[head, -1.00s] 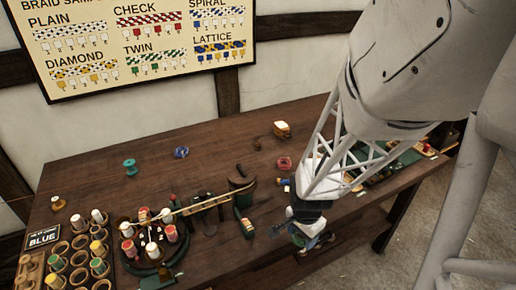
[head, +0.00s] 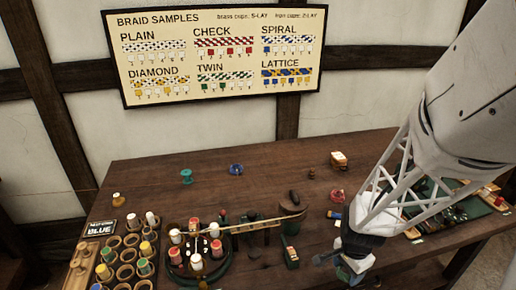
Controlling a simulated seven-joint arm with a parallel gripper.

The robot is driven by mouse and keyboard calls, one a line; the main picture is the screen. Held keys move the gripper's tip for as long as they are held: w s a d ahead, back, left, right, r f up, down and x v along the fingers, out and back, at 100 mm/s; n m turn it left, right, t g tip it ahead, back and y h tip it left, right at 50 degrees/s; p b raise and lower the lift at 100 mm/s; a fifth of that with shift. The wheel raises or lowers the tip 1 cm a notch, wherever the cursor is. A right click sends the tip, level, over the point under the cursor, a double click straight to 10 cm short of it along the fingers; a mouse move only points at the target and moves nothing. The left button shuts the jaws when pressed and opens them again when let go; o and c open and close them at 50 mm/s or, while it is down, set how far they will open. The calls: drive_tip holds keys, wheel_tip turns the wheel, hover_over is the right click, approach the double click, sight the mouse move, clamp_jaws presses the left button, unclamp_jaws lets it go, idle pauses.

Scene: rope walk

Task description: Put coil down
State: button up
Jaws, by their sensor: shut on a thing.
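My gripper (head: 351,267) is low at the table's front edge, right of centre, below the white lattice arm. It is shut on a small, partly hidden thing, which I take to be the coil. Pale and blue-green patches show at the jaws, but I cannot tell which are coil and which are gripper. A red ring-shaped coil (head: 336,195) lies on the table just beyond the gripper. A blue ring-shaped coil (head: 236,169) lies farther back, left of centre.
A teal spool (head: 187,176) and a tan block (head: 339,159) stand farther back. The back middle of the wooden table (head: 272,185) is mostly clear.

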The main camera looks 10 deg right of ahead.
drive_tip(key=w+d, duration=0.1)
drive_tip(key=w, duration=0.2)
drive_tip(key=w+d, duration=0.2)
drive_tip(key=w, duration=0.2)
drive_tip(key=w+d+f, duration=0.1)
drive_tip(key=w+d, duration=0.1)
drive_tip(key=w, duration=0.2)
drive_tip(key=shift+w+d+f, duration=0.1)
drive_tip(key=shift+w+d, duration=0.15)
drive_tip(key=shift+f, duration=1.75)
drive_tip(key=shift+f, duration=0.1)
drive_tip(key=o, duration=0.9)
drive_tip(key=shift+r, duration=6.2)
